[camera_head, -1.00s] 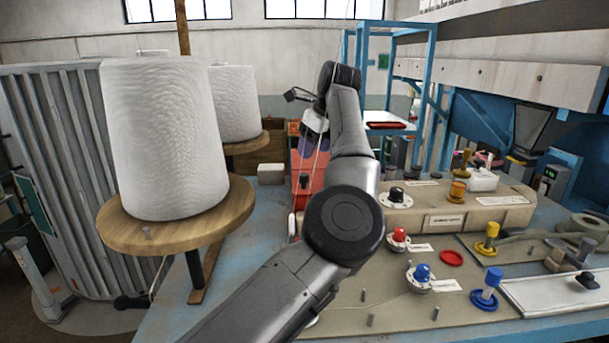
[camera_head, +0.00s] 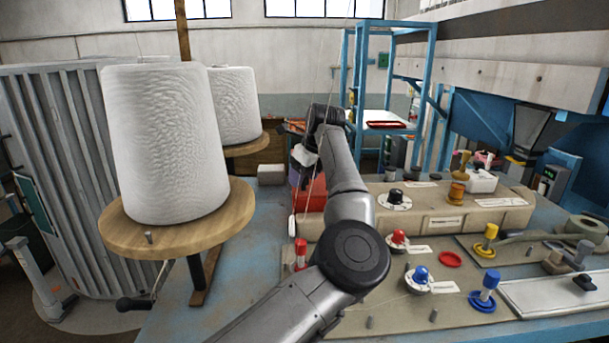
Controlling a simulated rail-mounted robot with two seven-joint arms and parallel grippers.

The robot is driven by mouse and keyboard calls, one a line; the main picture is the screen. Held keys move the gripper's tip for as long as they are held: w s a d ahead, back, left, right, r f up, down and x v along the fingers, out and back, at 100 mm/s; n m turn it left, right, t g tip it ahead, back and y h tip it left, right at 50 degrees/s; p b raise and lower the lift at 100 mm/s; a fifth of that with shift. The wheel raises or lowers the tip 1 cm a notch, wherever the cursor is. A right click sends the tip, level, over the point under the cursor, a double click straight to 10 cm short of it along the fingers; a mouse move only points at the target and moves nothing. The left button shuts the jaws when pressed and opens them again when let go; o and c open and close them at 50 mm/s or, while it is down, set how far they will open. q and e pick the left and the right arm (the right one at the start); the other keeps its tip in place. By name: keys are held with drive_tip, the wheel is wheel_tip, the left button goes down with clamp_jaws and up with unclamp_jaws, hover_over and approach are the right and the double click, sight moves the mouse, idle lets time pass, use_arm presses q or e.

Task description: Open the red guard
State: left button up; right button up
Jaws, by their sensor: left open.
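The red guard (camera_head: 312,197) stands on the blue table just behind the beige machine body, partly hidden by my left arm and thin threads. Its upper part looks darker, and I cannot tell its exact angle. My left gripper (camera_head: 303,156) is at the guard's top edge, open and pointing down toward it. The fingertips are small and partly hidden, so I cannot tell whether they touch the guard. My right gripper is out of view.
A large white thread cone (camera_head: 165,145) stands on a round wooden disc (camera_head: 215,228) at left, with another cone (camera_head: 235,105) behind. Black, red and blue knobs and a yellow peg (camera_head: 490,236) stand on the panel at right.

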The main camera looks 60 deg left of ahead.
use_arm(q)
clamp_jaws()
idle(0.3)
drive_tip(key=shift+r, duration=0.1)
